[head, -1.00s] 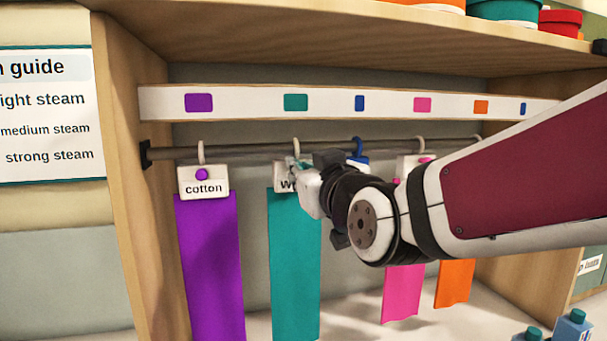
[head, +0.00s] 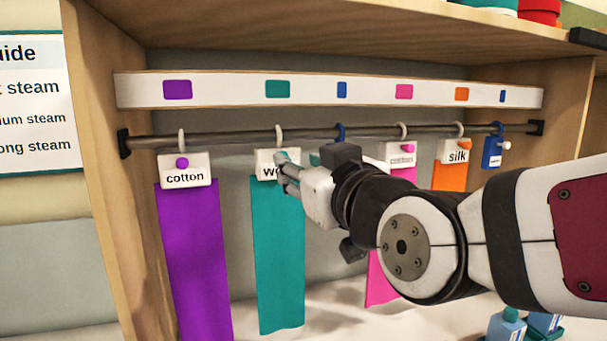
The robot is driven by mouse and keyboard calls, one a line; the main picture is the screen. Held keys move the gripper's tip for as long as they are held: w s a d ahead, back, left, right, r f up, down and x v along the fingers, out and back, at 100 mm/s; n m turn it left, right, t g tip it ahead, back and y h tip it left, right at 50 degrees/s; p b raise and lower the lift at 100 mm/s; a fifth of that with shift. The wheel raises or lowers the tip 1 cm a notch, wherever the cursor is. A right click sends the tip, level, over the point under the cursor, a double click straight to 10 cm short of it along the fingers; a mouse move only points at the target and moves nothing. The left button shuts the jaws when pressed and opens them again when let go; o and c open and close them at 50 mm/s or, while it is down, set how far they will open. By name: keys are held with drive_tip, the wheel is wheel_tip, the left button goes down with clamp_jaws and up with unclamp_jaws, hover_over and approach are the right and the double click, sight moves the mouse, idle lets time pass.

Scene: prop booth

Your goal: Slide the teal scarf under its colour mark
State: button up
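The teal scarf (head: 278,260) hangs from the rail on a white card (head: 264,166) whose lettering is partly covered. Its hook (head: 279,136) is on the rail, in the picture about straight below the teal mark (head: 277,89) on the white strip. My gripper (head: 285,173) reaches in from the right, with its fingertips at the right part of this card. The fingers hide the place where the card's knob would show. I cannot tell whether they grip it or are apart from it.
The purple scarf (head: 192,260) hangs to the left on its "cotton" card. To the right, a blue hook (head: 341,132), the pink scarf (head: 380,285), the orange scarf (head: 450,176) and a blue card (head: 492,152) share the rail (head: 225,139). Bottles (head: 507,326) stand lower right.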

drive_tip(key=shift+v, duration=2.45)
drive_tip(key=s+d+f+m+g+h+p, duration=0.35)
drive_tip(key=s+d+f+g, duration=0.3)
drive_tip(key=d+f, duration=0.3)
drive_tip(key=s+d+f+m+g+h, duration=0.1)
drive_tip(key=s+d+f+g, duration=0.2)
drive_tip(key=s, duration=0.3)
drive_tip(key=s+d+f+m+g+h, duration=0.1)
drive_tip(key=s+d+f+g+h, duration=0.1)
drive_tip(key=s, duration=0.4)
drive_tip(key=shift+d+f+g, duration=0.45)
drive_tip(key=shift+d+g, duration=0.1)
drive_tip(key=shift+d, duration=0.05)
drive_tip(key=shift+m, duration=0.25)
